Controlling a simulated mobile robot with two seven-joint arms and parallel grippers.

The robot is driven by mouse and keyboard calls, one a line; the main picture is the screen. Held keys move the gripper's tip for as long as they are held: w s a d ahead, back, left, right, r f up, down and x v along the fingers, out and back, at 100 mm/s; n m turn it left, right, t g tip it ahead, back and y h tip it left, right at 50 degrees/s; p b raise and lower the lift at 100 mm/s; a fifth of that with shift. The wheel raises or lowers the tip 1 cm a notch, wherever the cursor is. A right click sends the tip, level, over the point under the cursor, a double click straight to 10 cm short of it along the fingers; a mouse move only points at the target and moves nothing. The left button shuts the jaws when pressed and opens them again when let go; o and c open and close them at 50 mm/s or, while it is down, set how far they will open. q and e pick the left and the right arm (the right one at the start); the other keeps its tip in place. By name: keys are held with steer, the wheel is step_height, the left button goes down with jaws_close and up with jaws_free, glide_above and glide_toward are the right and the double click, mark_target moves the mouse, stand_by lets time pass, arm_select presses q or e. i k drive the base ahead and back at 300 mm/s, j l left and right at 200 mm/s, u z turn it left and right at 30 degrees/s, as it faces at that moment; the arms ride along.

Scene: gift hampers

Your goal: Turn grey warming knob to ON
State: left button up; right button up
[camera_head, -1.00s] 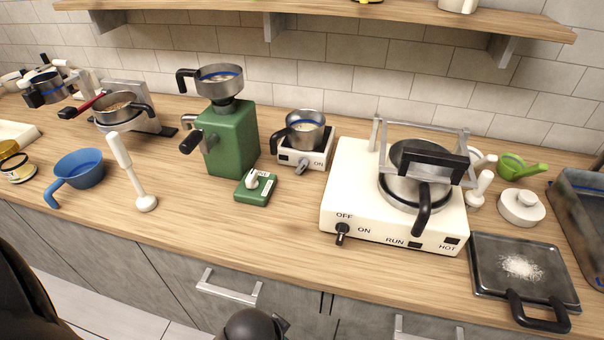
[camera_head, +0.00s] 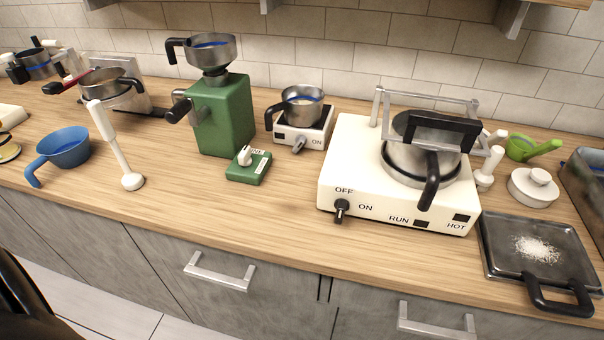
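The grey warming knob (camera_head: 298,146) is on the front of a small white warmer (camera_head: 316,130). The word ON is printed to the right of the knob; no other label on that front is readable. A steel pot (camera_head: 301,108) with a black handle sits on the warmer, and its handle hangs at the left, over the front. Neither gripper shows. A dark part of mine (camera_head: 20,300) cuts into the lower left corner.
A green grinder (camera_head: 226,118) and small green switch box (camera_head: 248,166) stand left of the warmer. A larger white stove (camera_head: 345,165) with a black knob (camera_head: 341,209) stands right. Bare counter (camera_head: 245,215) lies in front. Drawer handles (camera_head: 219,272) project below the counter edge.

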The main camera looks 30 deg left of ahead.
mark_target(301, 141)
steer(key=i+l+u, duration=0.15)
steer(key=l, duration=0.4)
steer(key=l+u, duration=0.1)
steer(key=l, duration=0.45)
steer(key=u, duration=1.3)
steer(key=i+l, duration=0.05)
